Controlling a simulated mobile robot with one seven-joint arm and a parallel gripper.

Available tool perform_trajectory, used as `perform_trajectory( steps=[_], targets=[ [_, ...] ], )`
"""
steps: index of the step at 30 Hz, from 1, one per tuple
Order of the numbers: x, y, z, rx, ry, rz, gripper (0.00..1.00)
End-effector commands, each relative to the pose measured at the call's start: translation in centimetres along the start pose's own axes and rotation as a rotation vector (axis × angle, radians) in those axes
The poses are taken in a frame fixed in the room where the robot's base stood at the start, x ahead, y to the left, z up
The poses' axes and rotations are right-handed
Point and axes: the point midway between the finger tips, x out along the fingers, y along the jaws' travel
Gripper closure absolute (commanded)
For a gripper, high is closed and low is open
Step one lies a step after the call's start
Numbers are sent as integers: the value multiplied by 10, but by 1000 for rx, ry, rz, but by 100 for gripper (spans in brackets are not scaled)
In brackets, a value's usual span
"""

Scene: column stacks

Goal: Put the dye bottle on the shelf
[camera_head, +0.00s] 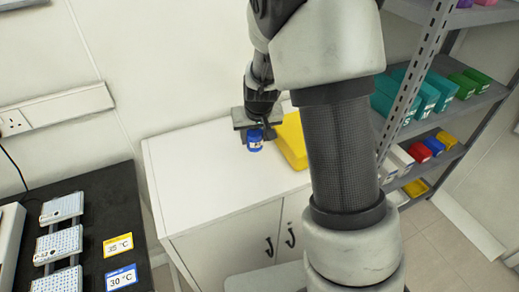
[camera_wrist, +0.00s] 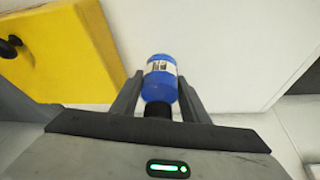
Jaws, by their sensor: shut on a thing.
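The dye bottle (camera_head: 254,141) is small and blue with a white label and a black cap, the cap seen in the wrist view. It is at the white cabinet's top, near the back; I cannot tell whether it touches the surface. My gripper (camera_head: 257,132) is shut on it, and in the wrist view the bottle (camera_wrist: 161,78) sits between the two fingers of my gripper (camera_wrist: 158,98). The grey metal shelf (camera_head: 418,70) stands at the right, partly hidden behind my arm.
A yellow box (camera_head: 291,140) is right beside the gripper on the white cabinet (camera_head: 200,180). The shelf holds teal boxes (camera_head: 417,95), green boxes (camera_head: 470,82) and smaller coloured boxes. A black bench (camera_head: 110,210) with several plates stands at the left. The cabinet's front left is clear.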

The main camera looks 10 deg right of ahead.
Motion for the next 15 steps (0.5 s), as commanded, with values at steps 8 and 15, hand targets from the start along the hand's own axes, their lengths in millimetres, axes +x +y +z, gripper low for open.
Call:
perform_trajectory(
  steps=[8, 15],
  targets=[
    [28, 0, 11, 0, 2, 0, 86],
    [57, 1, 24, 1, 1, 0, 86]
  ],
)
